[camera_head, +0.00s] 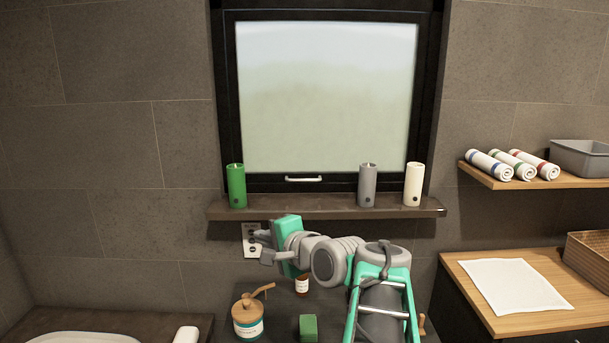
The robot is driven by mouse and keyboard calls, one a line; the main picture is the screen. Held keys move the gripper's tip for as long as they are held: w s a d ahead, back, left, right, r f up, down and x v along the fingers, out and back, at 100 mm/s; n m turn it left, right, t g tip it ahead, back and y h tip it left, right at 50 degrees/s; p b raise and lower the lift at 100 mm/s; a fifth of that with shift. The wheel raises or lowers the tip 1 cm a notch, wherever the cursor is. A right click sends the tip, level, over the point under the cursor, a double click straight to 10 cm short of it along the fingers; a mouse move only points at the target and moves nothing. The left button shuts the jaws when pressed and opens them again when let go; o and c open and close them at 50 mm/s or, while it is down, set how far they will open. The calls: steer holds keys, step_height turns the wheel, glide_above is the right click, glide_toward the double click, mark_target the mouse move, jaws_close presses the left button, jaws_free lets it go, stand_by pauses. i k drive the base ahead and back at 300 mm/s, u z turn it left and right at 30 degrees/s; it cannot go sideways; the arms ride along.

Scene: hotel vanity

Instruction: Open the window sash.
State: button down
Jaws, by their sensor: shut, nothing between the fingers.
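The window sash (328,182) is a black frame around a frosted pane (325,100) on the back wall. It looks closed, flush in the outer black frame. A small white handle (303,179) sits on its bottom rail. My gripper (263,247) is below the wooden sill, left of the handle and apart from it. Its fingers point left, in front of a white wall panel (250,240) that they partly cover. The gripper is shut and empty.
On the sill (300,207) stand a green candle (236,187), a grey candle (367,187) and a cream candle (413,186). A shelf (535,180) with rolled towels is at right.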

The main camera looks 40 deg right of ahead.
mark_target(421, 20)
steer(key=z, duration=0.5)
steer(key=i, duration=1.05)
steer(key=z, duration=0.9)
